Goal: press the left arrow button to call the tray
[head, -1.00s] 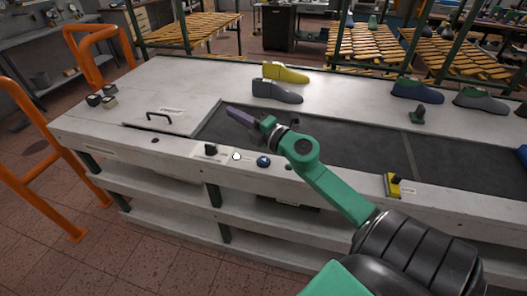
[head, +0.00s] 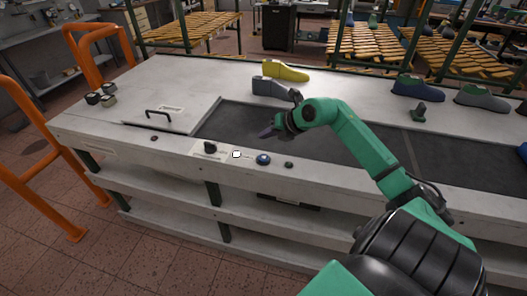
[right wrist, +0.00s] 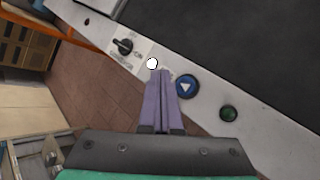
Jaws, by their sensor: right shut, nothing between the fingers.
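The blue round button (head: 263,159) with a white arrow mark sits on the front edge of the pale bench. It also shows in the right wrist view (right wrist: 187,87), just right of the fingers. My right gripper (head: 267,134) has purple fingers, which are shut and empty. In the head view it hangs over the dark belt, behind the button. In the right wrist view the fingertips (right wrist: 160,73) lie in line between the white button (right wrist: 152,63) and the blue one. They appear apart from the panel. My left gripper is not in view.
A black knob (head: 210,148) and a dark green button (right wrist: 228,113) are on the same edge strip. A grey shoe last (head: 272,86) and a yellow one (head: 286,71) stand behind the gripper. Orange rails (head: 30,150) stand at the left.

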